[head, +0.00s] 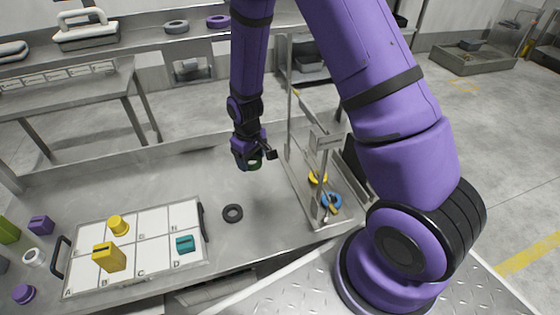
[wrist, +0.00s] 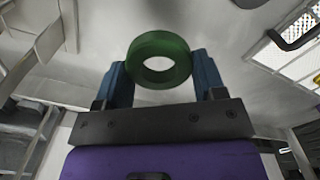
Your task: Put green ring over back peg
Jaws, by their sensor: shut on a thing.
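The green ring (wrist: 160,80) is held between the two blue fingers of my gripper (wrist: 160,62) in the wrist view, its open hole facing the camera. In the head view the green ring (head: 256,161) is a small dark green patch at my gripper (head: 258,156), partly hidden by it, above the bench and left of the metal rack. The rack (head: 303,195) has upright posts, with a yellow ring (head: 317,176) and a blue ring (head: 331,201) low down in it. I cannot tell which upright is the back peg. The green ring is apart from the rack.
A dark ring (head: 233,213) lies on the bench. A lettered white board (head: 150,253) with yellow and teal blocks is at the left. Grey (head: 176,27) and purple (head: 218,21) rings lie on the back shelf. The bench behind the board is clear.

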